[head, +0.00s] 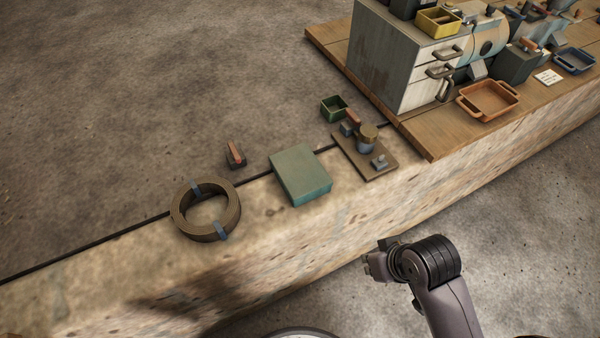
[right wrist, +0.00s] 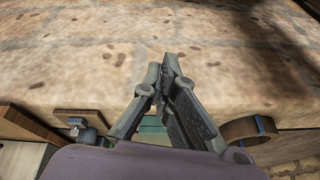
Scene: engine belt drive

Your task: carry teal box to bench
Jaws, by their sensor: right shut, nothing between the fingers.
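The teal box (head: 301,172) sits on the stone ledge (head: 110,275), between a coiled ring and a small brown board. The wooden bench (head: 418,140) is at the upper right, with its near end beyond the board. My right gripper (head: 375,262) is in front of the ledge, apart from the box and to its lower right. In the right wrist view its fingers (right wrist: 162,75) are shut and empty. A strip of the teal box (right wrist: 152,127) shows there, mostly hidden behind the fingers. My left gripper is not in view.
The coil (head: 205,210) lies left of the box, with a small red-topped item (head: 235,155) behind. The board (head: 379,164) carries small parts; a green bin (head: 333,108) stands behind it. A drawer cabinet (head: 395,65) and orange tray (head: 488,100) occupy the bench.

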